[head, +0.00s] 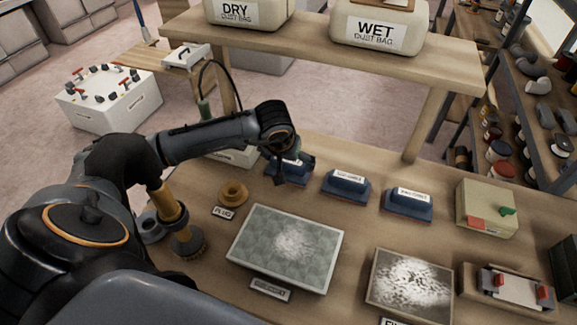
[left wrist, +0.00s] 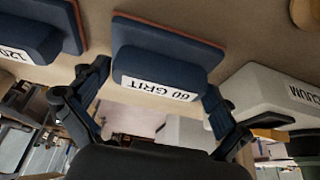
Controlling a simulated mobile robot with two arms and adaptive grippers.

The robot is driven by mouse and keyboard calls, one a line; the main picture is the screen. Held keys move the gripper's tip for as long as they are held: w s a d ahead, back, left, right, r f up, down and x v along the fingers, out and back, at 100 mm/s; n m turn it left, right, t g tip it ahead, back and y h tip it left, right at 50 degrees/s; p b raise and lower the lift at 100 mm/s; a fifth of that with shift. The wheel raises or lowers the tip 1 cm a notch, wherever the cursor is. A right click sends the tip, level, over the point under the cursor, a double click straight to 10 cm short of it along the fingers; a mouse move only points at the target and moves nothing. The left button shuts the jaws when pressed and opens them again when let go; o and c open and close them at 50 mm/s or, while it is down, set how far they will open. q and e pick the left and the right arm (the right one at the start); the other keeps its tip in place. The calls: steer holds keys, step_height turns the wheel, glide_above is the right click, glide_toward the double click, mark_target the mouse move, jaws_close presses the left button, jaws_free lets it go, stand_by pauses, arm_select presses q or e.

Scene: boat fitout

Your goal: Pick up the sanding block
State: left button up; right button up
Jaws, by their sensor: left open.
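A dark blue sanding block labelled 60 GRIT (left wrist: 165,58) sits on the bench. My left gripper (left wrist: 155,98) is open, with one finger on each side of the block's near part, and its pads do not appear closed on it. In the head view the same block (head: 272,170) is partly hidden by my left gripper (head: 291,176), which is right over it. Two similar blue blocks, a middle one (head: 346,187) and a right one (head: 408,205), stand in a row to its right. A block labelled 120 (left wrist: 35,38) shows in the left wrist view. My right gripper is out of view.
A white box labelled VACUUM (left wrist: 275,92) stands close beside the 60 GRIT block. A brass ring-shaped piece (head: 233,192) and a large grey panel (head: 287,247) lie nearer. A speckled panel (head: 410,285) and a beige box (head: 487,205) are at right. A raised shelf (head: 330,52) spans behind.

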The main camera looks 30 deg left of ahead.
arm_select(q)
steer(key=shift+c, duration=0.2)
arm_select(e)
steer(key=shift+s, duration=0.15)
arm_select(q)
steer(key=shift+r, duration=0.1)
steer(key=c, duration=0.9)
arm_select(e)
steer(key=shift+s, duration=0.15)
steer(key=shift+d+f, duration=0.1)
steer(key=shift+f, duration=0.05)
arm_select(q)
steer(key=shift+r, duration=0.25)
step_height(320, 180, up, 2)
steer(key=shift+w+r+b, duration=0.1)
steer(key=shift+b, duration=0.8)
steer(key=s+d+r+b, duration=0.3)
steer(key=s+d+r, duration=0.2)
steer(key=s+r, duration=0.5)
steer(key=s, duration=0.3)
steer(key=shift+d+r, duration=0.15)
steer(key=shift+d, duration=0.05)
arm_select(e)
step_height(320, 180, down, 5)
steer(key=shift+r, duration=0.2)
